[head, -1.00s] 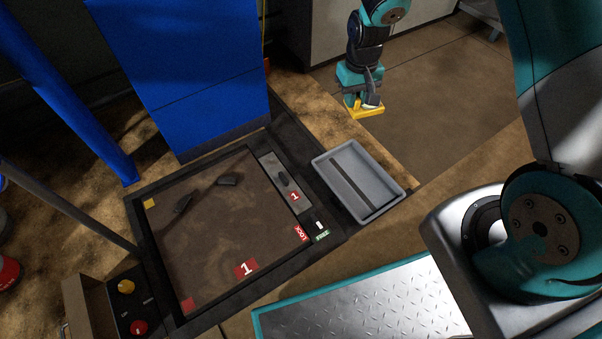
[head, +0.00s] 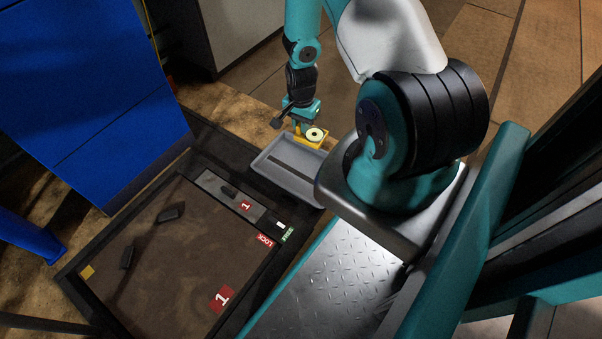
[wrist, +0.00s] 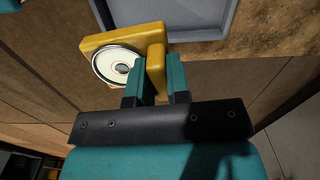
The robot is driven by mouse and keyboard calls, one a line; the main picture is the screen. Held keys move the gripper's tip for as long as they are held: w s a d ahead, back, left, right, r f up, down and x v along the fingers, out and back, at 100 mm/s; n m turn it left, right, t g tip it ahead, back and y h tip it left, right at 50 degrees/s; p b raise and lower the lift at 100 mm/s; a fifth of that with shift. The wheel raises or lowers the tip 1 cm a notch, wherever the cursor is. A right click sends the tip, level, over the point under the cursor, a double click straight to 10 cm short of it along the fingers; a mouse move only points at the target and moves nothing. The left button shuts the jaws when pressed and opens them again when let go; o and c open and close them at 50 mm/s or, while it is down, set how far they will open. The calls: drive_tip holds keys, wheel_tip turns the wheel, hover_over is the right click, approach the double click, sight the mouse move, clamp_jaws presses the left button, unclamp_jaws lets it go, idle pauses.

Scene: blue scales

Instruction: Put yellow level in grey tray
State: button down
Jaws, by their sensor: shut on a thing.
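The yellow level (head: 311,138) has a round white dial with a dark centre. The level's exact height over the tray is unclear.
A large dark-framed scale platform (head: 165,255) lies left of the tray, with a red "1" label (head: 221,298) and black handles. A blue panel (head: 90,100) stands behind it. My base's metal deck is in front of the tray.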

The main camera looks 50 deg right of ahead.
drive_tip(key=f, duration=0.1)
drive_tip(key=s+d+f+m+b, duration=0.1)
drive_tip(key=f, duration=0.1)
drive_tip(key=shift+s, duration=0.15)
wheel_tip(320, 180, down, 14)
drive_tip(key=b, duration=0.7)
drive_tip(key=shift+r, duration=0.2)
drive_tip(key=shift+f+b, duration=1.35)
drive_tip(key=shift+f, duration=0.85)
drive_tip(key=shift+f, duration=0.15)
drive_tip(key=c, duration=1.1)
unclamp_jaws()
